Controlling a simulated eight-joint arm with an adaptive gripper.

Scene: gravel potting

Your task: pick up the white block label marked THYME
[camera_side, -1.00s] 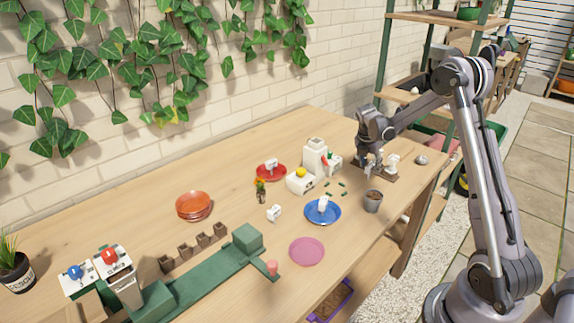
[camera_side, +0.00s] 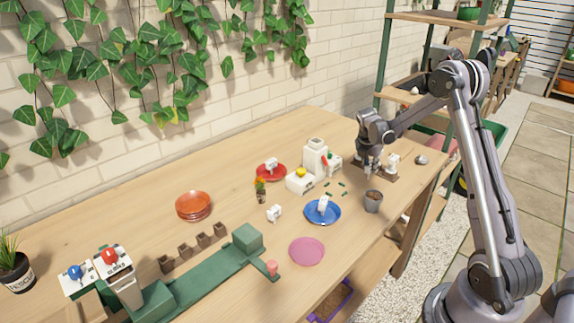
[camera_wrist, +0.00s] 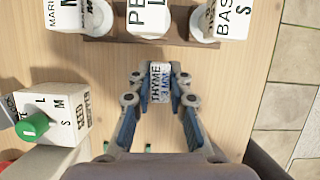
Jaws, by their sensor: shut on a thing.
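My gripper (camera_wrist: 160,88) is shut on the white THYME block label (camera_wrist: 158,80), which sits between its two fingertips in the wrist view. The word THYME faces the wrist camera, turned sideways. In the side view my gripper (camera_side: 369,168) is over the right part of the table, beside the brown rack (camera_side: 390,178). The held block is too small to make out there. In the wrist view the block is apart from the rack (camera_wrist: 100,39), which holds other white lettered blocks, including one marked PE (camera_wrist: 147,17) and one marked BAS (camera_wrist: 222,20).
A white box with a green knob (camera_wrist: 55,115) stands left of my gripper in the wrist view. A grey round object (camera_side: 421,160) lies right of the rack.

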